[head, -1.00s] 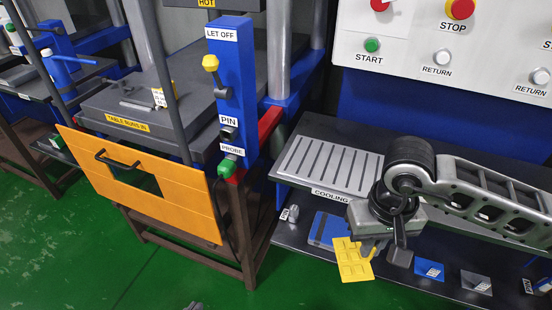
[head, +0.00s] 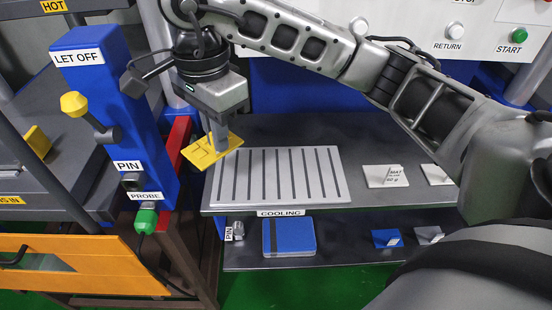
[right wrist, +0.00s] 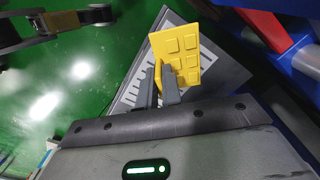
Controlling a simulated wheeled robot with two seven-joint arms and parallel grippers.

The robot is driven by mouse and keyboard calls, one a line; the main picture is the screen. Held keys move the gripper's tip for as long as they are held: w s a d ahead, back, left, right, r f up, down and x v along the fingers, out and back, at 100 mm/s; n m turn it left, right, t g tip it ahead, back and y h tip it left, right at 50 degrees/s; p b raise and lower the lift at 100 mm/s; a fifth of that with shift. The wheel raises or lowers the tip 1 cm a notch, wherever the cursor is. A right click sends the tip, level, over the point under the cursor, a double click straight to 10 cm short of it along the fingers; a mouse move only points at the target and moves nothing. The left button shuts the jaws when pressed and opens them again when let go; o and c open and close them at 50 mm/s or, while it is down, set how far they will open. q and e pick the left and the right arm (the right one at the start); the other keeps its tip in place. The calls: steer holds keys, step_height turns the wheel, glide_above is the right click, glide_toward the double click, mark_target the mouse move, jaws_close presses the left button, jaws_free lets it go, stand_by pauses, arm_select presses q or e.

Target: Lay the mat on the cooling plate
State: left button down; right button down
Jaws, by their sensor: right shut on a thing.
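The yellow mat (head: 205,151) is a thin square with raised pads. My right gripper (head: 221,142) is shut on one edge of it and holds it above the left end of the cooling plate. The cooling plate (head: 275,177) is pale grey with dark slots and lies empty on the upper shelf, behind the COOLING label. In the right wrist view the mat (right wrist: 186,45) sticks out past the two fingers of my right gripper (right wrist: 169,82), with part of the slotted plate (right wrist: 128,97) behind it. My left gripper is not in view.
The blue LET OFF post (head: 100,95) with a yellow-knobbed lever stands left of the plate, beside a red part (head: 178,150). White cards (head: 385,176) lie on the shelf to the right. A blue pad (head: 289,237) is on the lower shelf.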

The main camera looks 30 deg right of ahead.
steer(key=d+f, duration=0.2)
steer(key=d, duration=0.2)
steer(key=s+d+f, duration=0.1)
steer(key=d+f, duration=0.5)
steer(key=d, duration=0.1)
steer(key=shift+s+d, duration=0.25)
steer(key=shift+d, duration=0.1)
steer(key=shift+d+f, duration=0.4)
steer(key=shift+f, duration=0.15)
step_height(320, 180, down, 3)
steer(key=shift+d+f+p, duration=0.1)
steer(key=shift+d+p, duration=0.05)
steer(key=shift+p, duration=0.25)
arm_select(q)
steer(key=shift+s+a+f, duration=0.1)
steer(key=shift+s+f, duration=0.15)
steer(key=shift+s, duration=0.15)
arm_select(e)
steer(key=shift+f, duration=0.2)
